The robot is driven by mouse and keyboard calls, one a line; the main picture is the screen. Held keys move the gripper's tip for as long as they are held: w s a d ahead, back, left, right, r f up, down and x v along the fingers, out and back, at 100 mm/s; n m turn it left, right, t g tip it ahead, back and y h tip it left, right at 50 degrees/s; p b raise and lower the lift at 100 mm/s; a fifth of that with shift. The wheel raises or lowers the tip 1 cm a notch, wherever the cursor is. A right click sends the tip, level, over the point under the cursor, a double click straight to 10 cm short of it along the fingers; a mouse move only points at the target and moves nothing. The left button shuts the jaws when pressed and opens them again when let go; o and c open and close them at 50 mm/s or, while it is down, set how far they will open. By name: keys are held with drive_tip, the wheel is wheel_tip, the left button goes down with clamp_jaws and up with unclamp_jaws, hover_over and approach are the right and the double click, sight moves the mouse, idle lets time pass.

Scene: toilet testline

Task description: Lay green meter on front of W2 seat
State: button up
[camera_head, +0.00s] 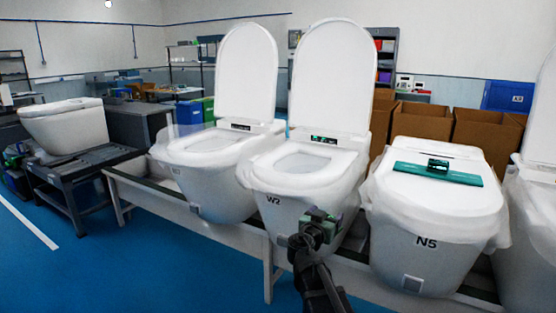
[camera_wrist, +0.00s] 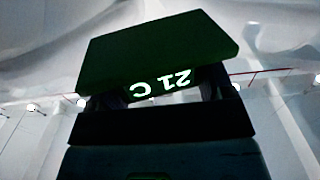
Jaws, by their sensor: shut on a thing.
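The W2 toilet stands in the middle of the head view with its lid raised. Its white seat (camera_head: 290,181) is bare at the front. My gripper (camera_head: 311,232) is in front of the W2 bowl, right of the W2 label and below seat height. It is shut on the green meter (camera_head: 321,221). In the wrist view the meter (camera_wrist: 155,50) fills the upper middle, tilted, with a lit "21 C" display upside down. Dark fingers of my gripper (camera_wrist: 165,92) show behind the display. The exact grip contact is partly hidden.
The N5 toilet (camera_head: 430,220) is right of W2, lid closed, with a teal bar tool (camera_head: 437,173) on it. Another open-lid toilet (camera_head: 215,160) stands left of W2. Both sit on a low white-framed bench (camera_head: 250,238). Cardboard boxes (camera_head: 480,130) are behind. Blue floor is clear at front left.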

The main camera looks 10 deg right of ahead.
drive_tip(key=w+a+r+n+t+y+p, duration=0.1)
drive_tip(key=w+a+r+p, duration=0.2)
drive_tip(key=w+r+p, duration=0.6)
drive_tip(key=w+a+r+y+p, duration=0.1)
drive_tip(key=w+a+r+p, duration=0.35)
drive_tip(key=r+p, duration=0.75)
wheel_tip(320, 180, up, 6)
drive_tip(key=n+y+p, duration=0.1)
drive_tip(key=p, duration=0.2)
hover_over(280, 176)
drive_tip(key=shift+t, duration=0.4)
wheel_tip(280, 176, down, 21)
drive_tip(key=b, duration=2)
drive_tip(key=shift+s+r+b, duration=0.1)
drive_tip(key=shift+r+b, duration=0.1)
drive_tip(key=shift+b, duration=0.15)
drive_tip(key=shift+r, duration=0.3)
drive_tip(key=shift+f, duration=0.2)
drive_tip(key=o, duration=1)
drive_tip(key=shift+r+p, duration=0.35)
drive_tip(key=shift+p, duration=0.05)
drive_tip(key=v, duration=1.2)
drive_tip(key=shift+f, duration=0.2)
drive_tip(key=shift+s+d, duration=0.1)
